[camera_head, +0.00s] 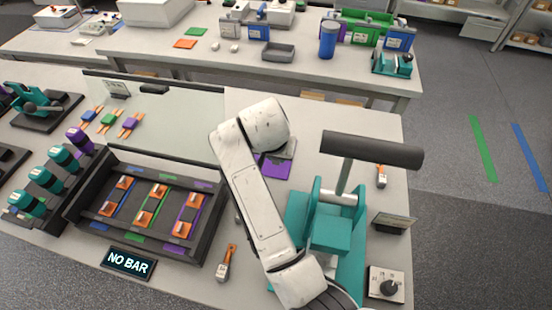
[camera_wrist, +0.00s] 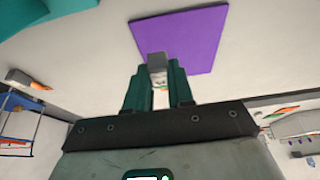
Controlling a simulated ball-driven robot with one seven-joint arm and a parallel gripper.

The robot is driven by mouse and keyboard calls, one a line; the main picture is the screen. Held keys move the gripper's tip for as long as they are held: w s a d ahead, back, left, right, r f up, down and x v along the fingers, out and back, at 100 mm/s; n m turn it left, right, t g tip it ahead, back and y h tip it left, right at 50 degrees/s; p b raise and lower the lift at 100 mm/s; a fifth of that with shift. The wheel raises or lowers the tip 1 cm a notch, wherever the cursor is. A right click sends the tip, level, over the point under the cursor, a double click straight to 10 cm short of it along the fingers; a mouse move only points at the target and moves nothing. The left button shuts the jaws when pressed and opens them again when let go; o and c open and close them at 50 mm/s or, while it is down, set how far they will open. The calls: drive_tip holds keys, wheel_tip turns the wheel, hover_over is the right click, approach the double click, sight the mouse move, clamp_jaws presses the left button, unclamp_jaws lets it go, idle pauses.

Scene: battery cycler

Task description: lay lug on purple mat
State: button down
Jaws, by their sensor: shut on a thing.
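The purple mat (camera_head: 274,167) lies flat on the bench, partly covered by my arm in the head view. In the wrist view the purple mat (camera_wrist: 190,35) fills the upper middle, just beyond my fingertips. My gripper (camera_wrist: 158,75) has teal fingers shut on the lug (camera_wrist: 157,60), a small piece with a grey end and a pale part between the fingers. The lug's grey end overlaps the mat's near edge in the wrist view; I cannot tell whether it touches the mat. The head view hides the lug and fingertips behind my arm.
A teal press (camera_head: 330,235) with a dark bar handle stands right of my arm. A dark tray (camera_head: 150,205) with orange-ended strips is at left, with a "NO BAR" sign (camera_head: 128,263) in front. Small orange-and-white pieces lie at front (camera_head: 226,262) and right (camera_head: 381,175).

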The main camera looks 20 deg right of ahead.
sight(276, 174)
drive_tip(key=shift+f+p, duration=0.3)
drive_tip(key=shift+f, duration=2.35)
drive_tip(key=shift+f, duration=0.15)
drive_tip(key=c, duration=1)
unclamp_jaws()
drive_tip(key=b+v, duration=0.1)
drive_tip(key=v, duration=1.1)
drive_tip(key=shift+b, duration=0.4)
